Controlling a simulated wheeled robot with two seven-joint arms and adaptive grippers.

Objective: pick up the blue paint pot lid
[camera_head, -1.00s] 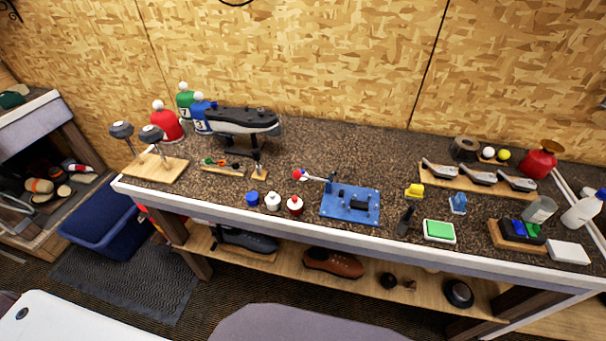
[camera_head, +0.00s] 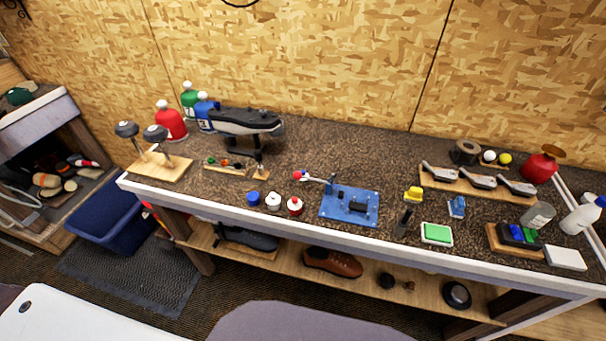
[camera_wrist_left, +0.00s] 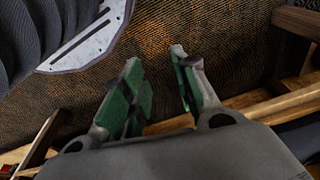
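The small blue paint pot (camera_head: 253,198), its top and lid blue, stands near the front edge of the workbench in the head view. Neither gripper shows in the head view.
A blue fixture board (camera_head: 350,206) lies right of the pots. A wooden stand with two club heads (camera_head: 157,165) is at the left end. A shoe on a stand (camera_head: 245,122) and large bottles (camera_head: 171,121) are behind. A lower shelf (camera_head: 300,262) holds shoes.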

